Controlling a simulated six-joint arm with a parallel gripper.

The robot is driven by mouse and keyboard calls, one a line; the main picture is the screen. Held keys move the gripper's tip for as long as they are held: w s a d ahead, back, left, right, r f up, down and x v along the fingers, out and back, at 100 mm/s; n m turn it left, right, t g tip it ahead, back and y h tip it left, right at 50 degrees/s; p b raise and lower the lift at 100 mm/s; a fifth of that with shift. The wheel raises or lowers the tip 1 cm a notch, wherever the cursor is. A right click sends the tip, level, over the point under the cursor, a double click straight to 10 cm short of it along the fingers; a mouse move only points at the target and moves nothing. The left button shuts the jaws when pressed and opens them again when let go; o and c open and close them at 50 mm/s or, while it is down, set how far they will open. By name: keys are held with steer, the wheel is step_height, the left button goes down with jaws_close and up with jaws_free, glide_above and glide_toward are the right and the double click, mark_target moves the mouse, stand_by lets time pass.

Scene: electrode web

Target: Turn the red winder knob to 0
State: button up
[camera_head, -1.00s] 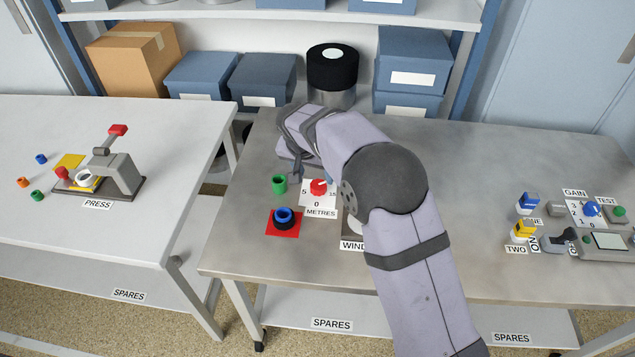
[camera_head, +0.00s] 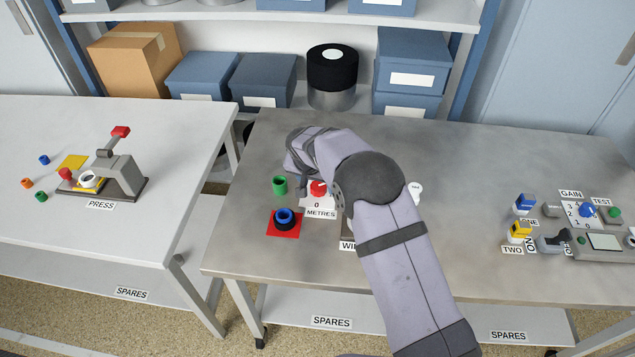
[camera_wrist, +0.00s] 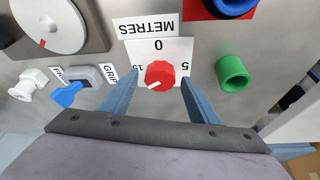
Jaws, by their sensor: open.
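The red winder knob (camera_wrist: 159,75) sits on a white dial plate (camera_wrist: 172,47) that is upside down in the wrist view. The plate shows 0 at the top, 5 at the right and 15 at the left. The knob's white mark points to the lower left, below the 15 and away from the 0. My gripper (camera_wrist: 159,77) is open, one finger on each side of the knob in the picture; I cannot tell whether they touch it. In the head view the knob (camera_head: 318,188) shows beside my arm, which hides the plate's right part and most of my gripper.
A green cup-like part (camera_wrist: 233,74) stands close to the right finger in the wrist view. A blue ring (camera_head: 284,217) is on a red square left of the METRES label. A grey dial (camera_wrist: 46,22), white knob (camera_wrist: 28,85) and blue lever (camera_wrist: 68,95) lie left in the wrist view.

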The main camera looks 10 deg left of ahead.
steer(key=shift+c, duration=0.2)
steer(key=c, duration=1)
steer(key=shift+n, duration=0.3)
